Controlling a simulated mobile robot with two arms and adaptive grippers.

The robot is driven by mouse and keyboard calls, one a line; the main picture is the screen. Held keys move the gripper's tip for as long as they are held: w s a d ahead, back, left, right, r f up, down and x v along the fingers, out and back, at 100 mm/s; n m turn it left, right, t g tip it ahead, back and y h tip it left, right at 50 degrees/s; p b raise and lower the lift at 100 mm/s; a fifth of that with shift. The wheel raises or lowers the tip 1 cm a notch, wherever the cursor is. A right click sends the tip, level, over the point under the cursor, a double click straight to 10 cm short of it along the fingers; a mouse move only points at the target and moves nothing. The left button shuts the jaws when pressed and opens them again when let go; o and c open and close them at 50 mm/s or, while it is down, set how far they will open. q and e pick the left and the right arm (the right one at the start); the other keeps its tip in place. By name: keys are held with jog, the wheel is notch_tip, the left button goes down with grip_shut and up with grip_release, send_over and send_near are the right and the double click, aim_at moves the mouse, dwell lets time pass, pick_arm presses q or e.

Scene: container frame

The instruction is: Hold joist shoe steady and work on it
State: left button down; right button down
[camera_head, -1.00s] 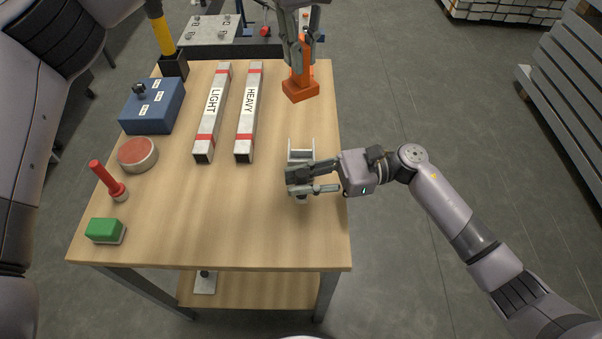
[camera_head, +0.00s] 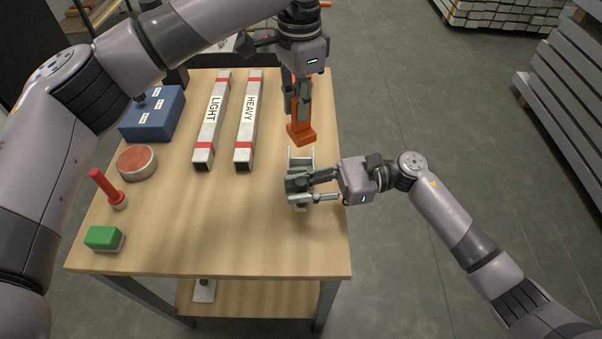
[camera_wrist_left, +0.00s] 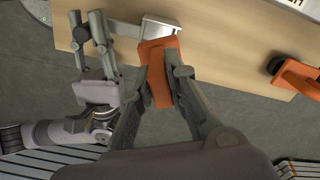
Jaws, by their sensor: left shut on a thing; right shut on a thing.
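The joist shoe (camera_head: 301,163), a small grey metal bracket, is near the table's right edge. It also shows in the left wrist view (camera_wrist_left: 160,27). My right gripper (camera_head: 296,189) is shut on the shoe's near end, partly hiding it. My left gripper (camera_head: 298,96) is shut on an orange tool (camera_head: 301,134) and holds it upright just beyond the shoe. In the left wrist view the orange tool (camera_wrist_left: 159,72) sits between the fingers, its far end close to or overlapping the shoe. I cannot tell whether they touch.
Two bars marked LIGHT (camera_head: 210,118) and HEAVY (camera_head: 247,118) lie left of the shoe. A blue box (camera_head: 152,115), a red-topped round tin (camera_head: 137,162), a red-handled tool (camera_head: 107,187) and a green block (camera_head: 103,238) line the left side. The table's near middle is clear.

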aim_at(299, 129)
pick_arm(q)
notch_tip(299, 129, down, 2)
jog(key=m, duration=0.5)
jog(key=shift+s+f, duration=0.1)
jog(key=shift+f, duration=0.15)
jog(key=shift+f+m, duration=0.3)
jog(key=shift+f, duration=0.05)
notch_tip(299, 129, down, 9)
jog(key=shift+a+f, duration=0.1)
jog(key=shift+f, duration=0.1)
jog(key=shift+f, duration=0.1)
jog(key=shift+s+a+f, duration=0.1)
jog(key=shift+s+f, duration=0.1)
jog(key=shift+f, duration=0.45)
pick_arm(e)
jog(key=shift+s+a+r, duration=0.15)
jog(key=shift+s+r, duration=0.1)
jog(key=shift+s, duration=0.05)
pick_arm(q)
jog(key=c, duration=2)
grip_release()
jog(key=o, duration=0.4)
jog(key=shift+w+d+f, duration=0.1)
jog(key=shift+d, duration=0.1)
pick_arm(e)
jog(key=shift+w+d+f, duration=0.15)
jog(key=shift+w+d, duration=0.05)
jog(key=shift+w, duration=0.05)
